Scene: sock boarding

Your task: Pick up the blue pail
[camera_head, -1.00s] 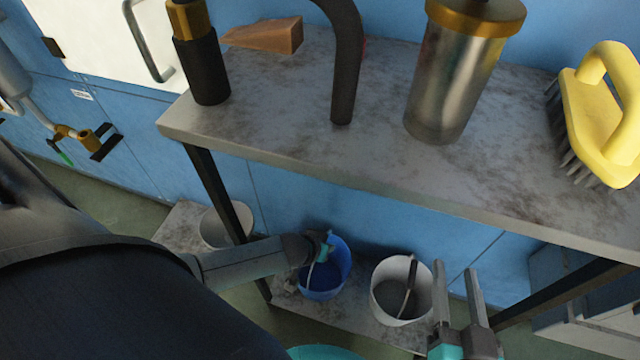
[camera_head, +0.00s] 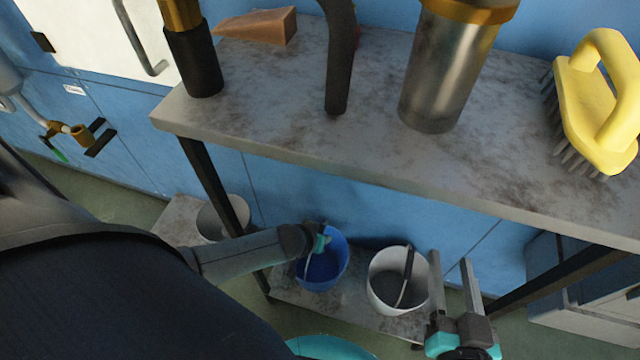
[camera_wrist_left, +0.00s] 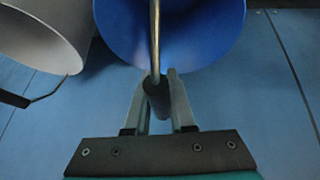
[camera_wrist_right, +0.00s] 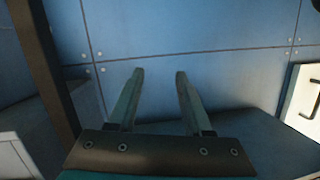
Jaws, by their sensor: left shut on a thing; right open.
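The blue pail (camera_head: 325,265) is on the lower shelf in the head view, between two pale pails. My left gripper (camera_head: 318,238) is at its rim, partly hidden by my own arm. In the left wrist view the left gripper (camera_wrist_left: 156,92) is shut on the dark grip of the pail's thin handle, with the blue pail (camera_wrist_left: 205,30) just beyond. I cannot tell whether its base touches the shelf. My right gripper (camera_head: 452,285) is open and empty, right of the white pail; its spread fingers show in the right wrist view (camera_wrist_right: 158,80).
A white pail (camera_head: 384,292) with a dark-gripped handle stands close to the right of the blue one. Another pale pail (camera_head: 212,222) stands left. The upper shelf (camera_head: 290,130) overhangs, holding a metal canister (camera_head: 440,80) and yellow brush (camera_head: 600,110). A dark shelf leg (camera_head: 208,185) stands left.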

